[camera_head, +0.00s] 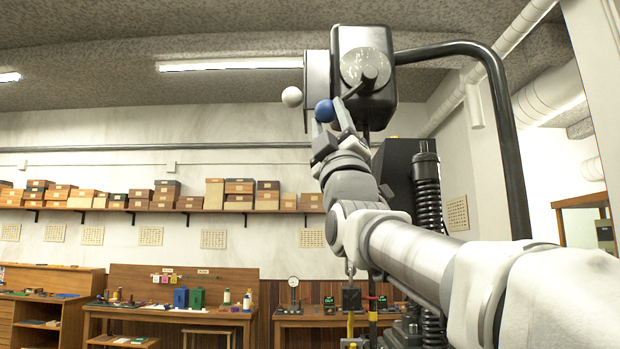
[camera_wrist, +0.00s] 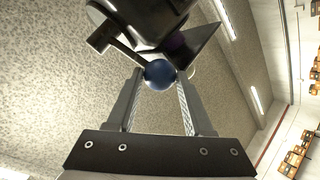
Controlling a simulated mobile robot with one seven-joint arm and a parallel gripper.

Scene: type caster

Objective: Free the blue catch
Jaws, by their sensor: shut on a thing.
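The blue catch ends in a blue ball knob (camera_head: 325,111) on a dark lever, which joins a round metal hub on the black machine head (camera_head: 365,75). My gripper (camera_head: 331,116) reaches up from below, its fingers at the blue knob. In the wrist view the blue knob (camera_wrist: 159,74) sits between the two fingertips, and my gripper (camera_wrist: 158,82) is shut on it. The lever runs from the knob up to the left in that view. A white ball knob (camera_head: 291,96) stands just left of the blue one, apart from my fingers. In the wrist view it is mostly hidden.
A thick black curved bar (camera_head: 500,110) arches right of the head. A black ribbed column (camera_head: 427,190) stands behind my arm. Shelves with boxes (camera_head: 240,190) and workbenches (camera_head: 165,312) line the far wall. Open air lies left of the head.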

